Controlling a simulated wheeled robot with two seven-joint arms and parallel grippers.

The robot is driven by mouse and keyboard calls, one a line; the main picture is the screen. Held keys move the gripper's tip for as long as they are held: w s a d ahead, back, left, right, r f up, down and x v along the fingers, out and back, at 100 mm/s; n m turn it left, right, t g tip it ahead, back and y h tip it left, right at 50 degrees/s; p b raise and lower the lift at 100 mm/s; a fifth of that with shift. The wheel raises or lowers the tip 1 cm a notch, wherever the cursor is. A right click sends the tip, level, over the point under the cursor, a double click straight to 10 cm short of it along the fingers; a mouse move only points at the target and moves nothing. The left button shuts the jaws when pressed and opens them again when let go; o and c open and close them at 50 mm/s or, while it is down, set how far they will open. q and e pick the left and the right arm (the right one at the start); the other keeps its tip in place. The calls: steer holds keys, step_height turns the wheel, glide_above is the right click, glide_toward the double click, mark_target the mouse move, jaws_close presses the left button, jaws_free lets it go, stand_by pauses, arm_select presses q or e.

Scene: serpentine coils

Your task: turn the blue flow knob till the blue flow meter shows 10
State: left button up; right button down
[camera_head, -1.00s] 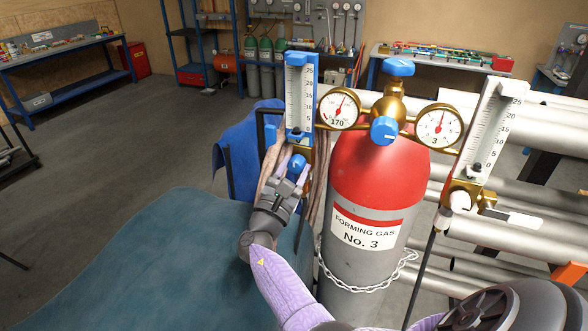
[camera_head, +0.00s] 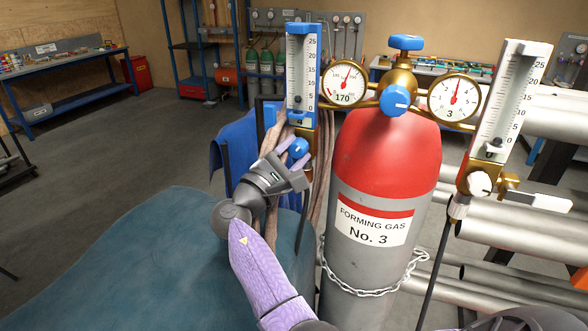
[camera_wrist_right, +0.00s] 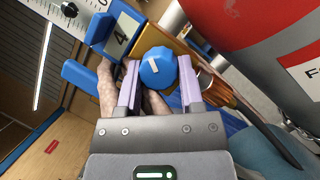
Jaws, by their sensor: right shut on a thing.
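The blue flow meter (camera_head: 302,70) is an upright blue frame with a white scale marked 0 to 25. The blue flow knob (camera_head: 297,148) sits below the meter on a brass body. In the right wrist view, the knob (camera_wrist_right: 158,68) has a white line pointing up and left. My right gripper (camera_head: 297,160) is shut on the knob, one purple finger on each side (camera_wrist_right: 158,85). My left gripper is out of view.
A red-topped grey gas cylinder (camera_head: 382,220) stands right of the knob, held by a chain (camera_head: 372,290). Two round gauges (camera_head: 343,83) and a white flow meter (camera_head: 510,95) are at its top. Hoses (camera_head: 318,170) hang behind my gripper. Steel pipes lie at the right.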

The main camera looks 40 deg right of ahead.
steer(key=m+g+b, duration=0.1)
steer(key=m+b, duration=0.1)
steer(key=m+g+y+b, duration=0.1)
steer(key=m, duration=0.2)
steer(key=shift+f+b, duration=0.1)
steer(key=shift+b, duration=0.3)
steer(key=m+b, duration=0.1)
steer(key=m, duration=0.1)
steer(key=m+y, duration=0.1)
steer(key=m, duration=0.1)
steer(key=shift+w+r+g+b, duration=0.1)
steer(key=shift+r+g+b, duration=0.1)
steer(key=shift+g+b, duration=0.2)
steer(key=shift+m+y, duration=0.4)
steer(key=shift+m, duration=0.1)
steer(key=shift+c, duration=1.2)
jaws_free()
steer(key=shift+r, duration=0.1)
